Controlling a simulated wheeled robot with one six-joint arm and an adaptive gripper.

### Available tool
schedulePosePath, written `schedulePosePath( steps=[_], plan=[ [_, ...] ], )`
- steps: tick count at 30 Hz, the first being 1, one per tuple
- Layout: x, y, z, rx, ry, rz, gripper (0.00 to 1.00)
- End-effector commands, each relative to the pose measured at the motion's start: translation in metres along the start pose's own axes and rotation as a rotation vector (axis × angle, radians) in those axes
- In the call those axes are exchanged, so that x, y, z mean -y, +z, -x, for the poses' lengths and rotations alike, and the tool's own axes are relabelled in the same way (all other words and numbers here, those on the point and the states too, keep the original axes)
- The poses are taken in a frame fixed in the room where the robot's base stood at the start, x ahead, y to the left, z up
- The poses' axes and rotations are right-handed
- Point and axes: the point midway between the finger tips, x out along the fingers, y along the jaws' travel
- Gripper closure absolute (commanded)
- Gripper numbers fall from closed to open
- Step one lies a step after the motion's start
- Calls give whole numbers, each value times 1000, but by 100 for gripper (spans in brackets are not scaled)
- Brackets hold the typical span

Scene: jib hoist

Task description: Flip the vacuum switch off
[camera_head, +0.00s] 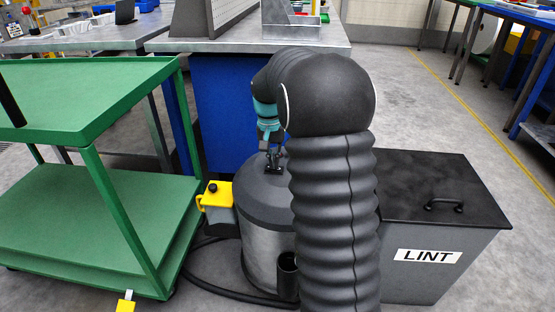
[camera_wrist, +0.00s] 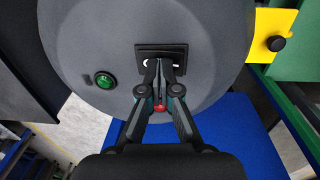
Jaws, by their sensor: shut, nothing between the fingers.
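The vacuum (camera_head: 262,202) is a grey drum with a domed lid, standing on the floor partly behind my arm. In the wrist view its lid (camera_wrist: 205,30) carries a black switch plate (camera_wrist: 148,48) with a pale slot. A round green light or button (camera_wrist: 105,80) sits to the plate's left. My gripper (camera_wrist: 161,66) is shut and empty, its fingertips at the plate and covering much of it. The switch's position is hidden, and I cannot tell whether the tips touch it. A red spot (camera_wrist: 160,107) shows between the finger links. In the head view my gripper (camera_head: 274,160) is at the lid.
A green cart (camera_head: 105,190) stands left, and a grey LINT bin (camera_head: 440,225) with a black handled lid stands right. A black hose (camera_head: 235,292) lies on the floor. A blue-fronted workbench (camera_head: 235,95) is behind.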

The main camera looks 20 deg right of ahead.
Motion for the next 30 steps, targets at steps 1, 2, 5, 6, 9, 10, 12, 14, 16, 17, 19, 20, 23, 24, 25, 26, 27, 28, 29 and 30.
schedulePosePath(
  steps=[1,2,5,6,9,10,12,14,16,17,19,20,23,24,25,26,27,28,29,30],
  plan=[
    [2,0,2,0,0,1,100],
    [3,0,2,0,0,1,100],
    [4,0,2,0,0,0,100],
    [4,0,2,0,0,0,100],
    [4,0,2,-1,0,-1,100],
    [4,0,2,-1,0,-1,100],
    [4,0,2,-1,0,-1,100],
    [4,0,3,-1,0,-1,100],
    [3,0,8,-1,0,-1,100],
    [3,0,10,-1,0,0,100],
    [2,0,19,-1,0,0,100],
    [1,0,24,-1,0,0,100],
    [-1,0,41,-1,0,1,100],
    [-2,0,48,-1,0,2,100],
    [-2,0,53,-1,0,2,100],
    [-3,-1,54,-5,-1,1,100],
    [-5,-1,62,-5,-1,1,100],
    [-6,-1,68,-6,-2,1,100],
    [-8,-1,75,-5,-1,1,100],
    [-9,-1,83,-5,-1,1,100]
  ],
)
